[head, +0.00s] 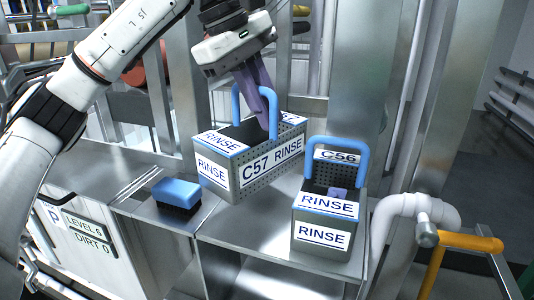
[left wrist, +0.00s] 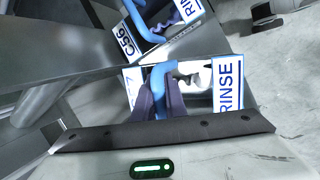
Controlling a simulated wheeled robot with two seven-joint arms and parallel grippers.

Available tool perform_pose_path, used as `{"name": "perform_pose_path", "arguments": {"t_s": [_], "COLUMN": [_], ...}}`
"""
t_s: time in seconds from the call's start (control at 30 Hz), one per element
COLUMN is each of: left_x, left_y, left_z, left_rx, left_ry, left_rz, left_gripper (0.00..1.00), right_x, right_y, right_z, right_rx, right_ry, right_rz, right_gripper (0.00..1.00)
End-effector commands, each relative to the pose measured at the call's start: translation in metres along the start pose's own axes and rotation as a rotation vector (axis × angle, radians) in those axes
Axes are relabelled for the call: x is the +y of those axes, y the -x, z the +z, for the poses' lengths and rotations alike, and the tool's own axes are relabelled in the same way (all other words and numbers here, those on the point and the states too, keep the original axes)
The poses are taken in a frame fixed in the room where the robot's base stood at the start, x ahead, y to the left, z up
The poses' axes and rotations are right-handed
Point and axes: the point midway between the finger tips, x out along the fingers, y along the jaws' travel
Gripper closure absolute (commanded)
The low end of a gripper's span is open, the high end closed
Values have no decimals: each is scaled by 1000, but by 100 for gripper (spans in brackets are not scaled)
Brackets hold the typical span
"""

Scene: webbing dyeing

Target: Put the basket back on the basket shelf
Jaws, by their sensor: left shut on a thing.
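The left wrist view shows the blue handle (left wrist: 159,88) between the two fingers. The basket looks level, and I cannot tell whether its base touches the shelf. My right gripper is not in view.
A blue-backed brush (head: 178,193) with dark bristles lies left of the C57 basket. A white pipe (head: 385,225) and an orange handle (head: 470,242) are right of C56. A metal post (head: 360,80) rises behind the baskets.

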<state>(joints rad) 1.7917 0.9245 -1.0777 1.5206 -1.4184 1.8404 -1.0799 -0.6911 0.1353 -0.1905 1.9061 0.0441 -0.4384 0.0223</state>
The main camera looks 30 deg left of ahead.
Motion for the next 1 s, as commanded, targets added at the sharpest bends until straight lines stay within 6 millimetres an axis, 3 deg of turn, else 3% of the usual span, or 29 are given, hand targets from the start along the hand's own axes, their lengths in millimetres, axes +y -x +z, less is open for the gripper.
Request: {"name": "perform_pose_path", "arguments": {"t_s": [0.53, 0.93, 0.97, 1.0], "left_x": [-23, -25, -25, -25], "left_y": [-62, -68, -69, -68], "left_z": [-14, -15, -15, -15], "left_rx": [0, -1, 0, 0], "left_ry": [0, 0, 0, 0], "left_rz": [1, 3, 1, 1], "left_gripper": [100, 100, 86, 79], "right_x": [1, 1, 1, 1], "right_y": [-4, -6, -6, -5], "right_z": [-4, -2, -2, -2], "right_rx": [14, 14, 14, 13], "right_ry": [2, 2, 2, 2], "right_rz": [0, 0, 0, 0], "right_gripper": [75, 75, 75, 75]}}
